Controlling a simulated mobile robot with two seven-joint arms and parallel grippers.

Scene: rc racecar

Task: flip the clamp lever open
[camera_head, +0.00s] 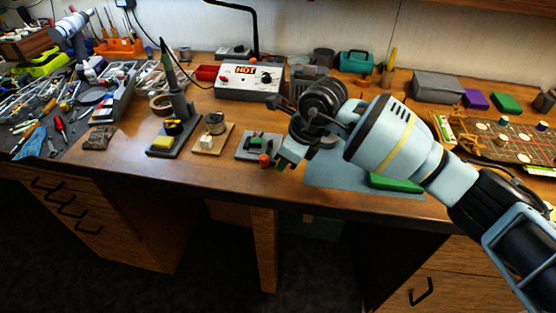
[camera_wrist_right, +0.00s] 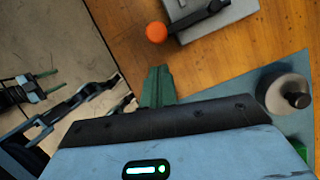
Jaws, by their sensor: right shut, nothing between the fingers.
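The clamp is a small unit on a grey base plate (camera_head: 245,146), with a black lever (camera_wrist_right: 205,15) ending in an orange ball knob (camera_head: 265,160). The knob also shows near the top of the right wrist view (camera_wrist_right: 156,32). My right gripper (camera_head: 283,161) is shut and empty, with its green fingertips just right of the knob in the head view. In the right wrist view its fingers (camera_wrist_right: 157,84) are below the knob, with a visible gap. My left gripper (camera_wrist_right: 45,83) shows small at the left of the right wrist view, its two green fingers apart. It is outside the head view.
A blue-grey mat (camera_head: 335,181) with a green item (camera_head: 395,183) lies under my right arm. The soldering station (camera_head: 249,82) is behind. The table's front edge is close.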

